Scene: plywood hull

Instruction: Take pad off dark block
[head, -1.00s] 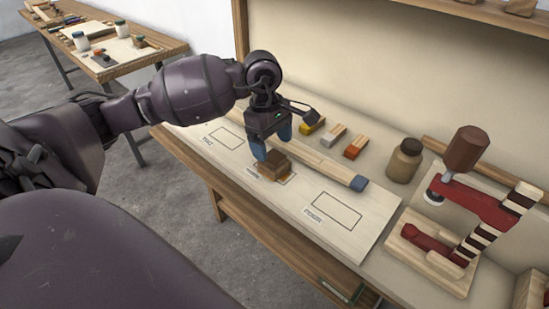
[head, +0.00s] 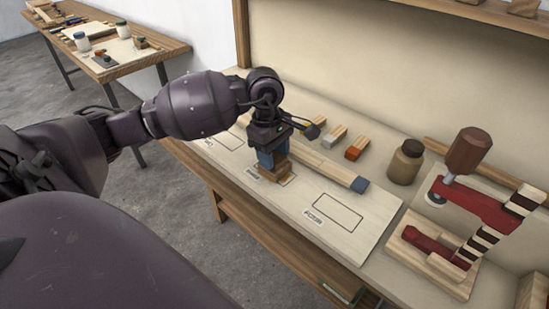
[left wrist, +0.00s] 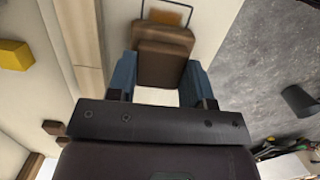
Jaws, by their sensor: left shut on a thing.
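A brown blocky piece (head: 275,175) sits at the middle outlined place on the pale board. In the left wrist view it shows as a darker brown part (left wrist: 163,68) and a lighter brown part (left wrist: 165,34). I cannot tell which part is the pad and which the dark block. My left gripper (head: 272,157) points down over it, its blue fingers on either side and shut on the darker part. An orange-brown patch (left wrist: 165,17) shows beyond it, inside the outline. My right gripper is out of view.
The pale board (head: 370,220) has an empty outlined place (head: 337,210) to the right. Small blocks (head: 357,148), a brown jar (head: 405,162) and a red clamp-like stand (head: 465,200) stand farther back and right.

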